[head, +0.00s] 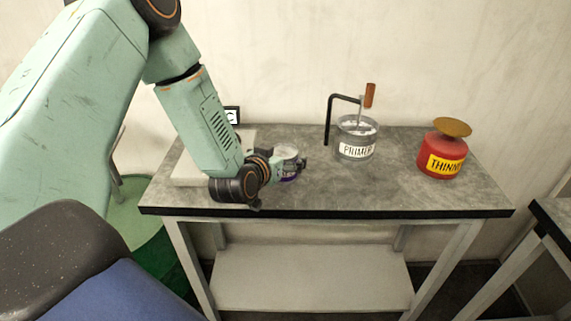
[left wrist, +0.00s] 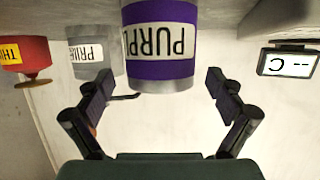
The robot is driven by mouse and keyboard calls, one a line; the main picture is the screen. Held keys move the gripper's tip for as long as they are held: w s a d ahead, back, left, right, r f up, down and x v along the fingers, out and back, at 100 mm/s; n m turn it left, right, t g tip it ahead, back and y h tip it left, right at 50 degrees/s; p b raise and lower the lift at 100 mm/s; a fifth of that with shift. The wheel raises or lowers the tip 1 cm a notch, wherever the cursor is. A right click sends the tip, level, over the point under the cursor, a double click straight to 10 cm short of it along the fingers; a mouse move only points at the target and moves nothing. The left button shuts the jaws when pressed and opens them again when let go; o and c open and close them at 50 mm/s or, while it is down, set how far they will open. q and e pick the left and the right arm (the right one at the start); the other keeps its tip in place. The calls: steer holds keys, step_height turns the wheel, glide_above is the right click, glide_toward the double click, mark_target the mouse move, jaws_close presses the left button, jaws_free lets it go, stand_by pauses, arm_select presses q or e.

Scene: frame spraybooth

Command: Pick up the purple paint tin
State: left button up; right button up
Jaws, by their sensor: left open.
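The purple paint tin stands on the grey bench top, left of its middle. In the head view its pale upper part (head: 287,152) shows above my gripper, which hides much of the rest. In the left wrist view, which is upside down, the tin (left wrist: 160,68) shows a purple band and a white label reading PURPL. My left gripper (head: 292,168) is low at the tin's near side. In the wrist view its open fingers (left wrist: 160,85) are spread to either side of the tin, with gaps on both sides. My right gripper is not in view.
On the bench (head: 400,195), a clear PRIMER pot (head: 357,150) with a bent black rod stands right of the tin. A red THINNER can (head: 443,160) is farther right. A pale scale plate (head: 190,172) with a display (left wrist: 288,63) lies left. A wall is behind.

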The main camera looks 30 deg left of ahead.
arm_select(q)
steer(key=shift+w+a+f, duration=0.45)
steer(key=shift+w, duration=0.3)
steer(key=shift+d+r, duration=0.35)
steer(key=shift+d, duration=0.15)
steer(key=shift+a+f, duration=0.3)
steer(key=shift+a, duration=0.2)
steer(key=c, duration=0.4)
steer(key=shift+d+r, duration=0.25)
steer(key=shift+d, duration=0.15)
steer(key=c, duration=0.6)
steer(key=shift+a+f, duration=0.15)
steer(key=shift+a, duration=0.15)
steer(key=c, duration=0.5)
steer(key=shift+c, duration=0.4)
steer(key=shift+w+d+r, duration=0.1)
steer(key=shift+d+r, duration=0.1)
steer(key=shift+c, duration=0.2)
